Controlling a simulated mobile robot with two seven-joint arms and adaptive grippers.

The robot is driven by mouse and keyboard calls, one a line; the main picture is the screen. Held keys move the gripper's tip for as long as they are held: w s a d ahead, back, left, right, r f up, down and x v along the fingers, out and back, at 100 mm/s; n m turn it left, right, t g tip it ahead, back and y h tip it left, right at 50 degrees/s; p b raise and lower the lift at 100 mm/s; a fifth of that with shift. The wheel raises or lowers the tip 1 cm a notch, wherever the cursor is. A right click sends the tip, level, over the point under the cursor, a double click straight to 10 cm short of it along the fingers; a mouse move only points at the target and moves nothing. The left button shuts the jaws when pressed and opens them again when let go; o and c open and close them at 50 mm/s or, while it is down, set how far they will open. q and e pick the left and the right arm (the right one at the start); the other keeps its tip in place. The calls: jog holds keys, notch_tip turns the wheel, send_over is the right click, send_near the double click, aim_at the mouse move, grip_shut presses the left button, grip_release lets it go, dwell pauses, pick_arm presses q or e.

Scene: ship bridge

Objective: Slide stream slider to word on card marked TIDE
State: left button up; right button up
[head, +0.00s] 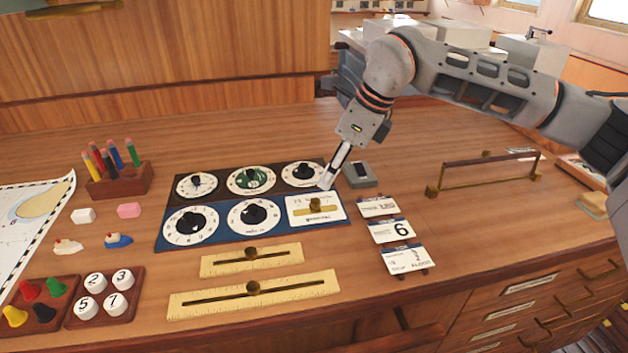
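A white plate (331,214) with a small brass slider knob (315,205) on a short brass bar sits at the right end of the blue panel; its print is too small to read. The knob is near the middle of the bar. Three small white cards lie right of the panel: a top card (378,207), a middle card (391,230) showing a 6, and a bottom card (408,260). I cannot read which is marked TIDE. My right gripper (326,184) points down just behind the plate, apart from the knob; its fingers show as one narrow shape. My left gripper is out of view.
Round dials (254,217) fill the rest of the panels. Two brass-coloured rulers (252,293) with sliding knobs lie in front. A dark block (360,174) stands beside my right gripper. A brass rail (488,170) is at right. Pens, number pieces and a chart are at left.

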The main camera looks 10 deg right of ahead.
aim_at(316, 200)
jog(key=shift+x, duration=3.8)
jog(key=shift+s+a, duration=0.1)
jog(key=shift+s, duration=0.1)
grip_shut()
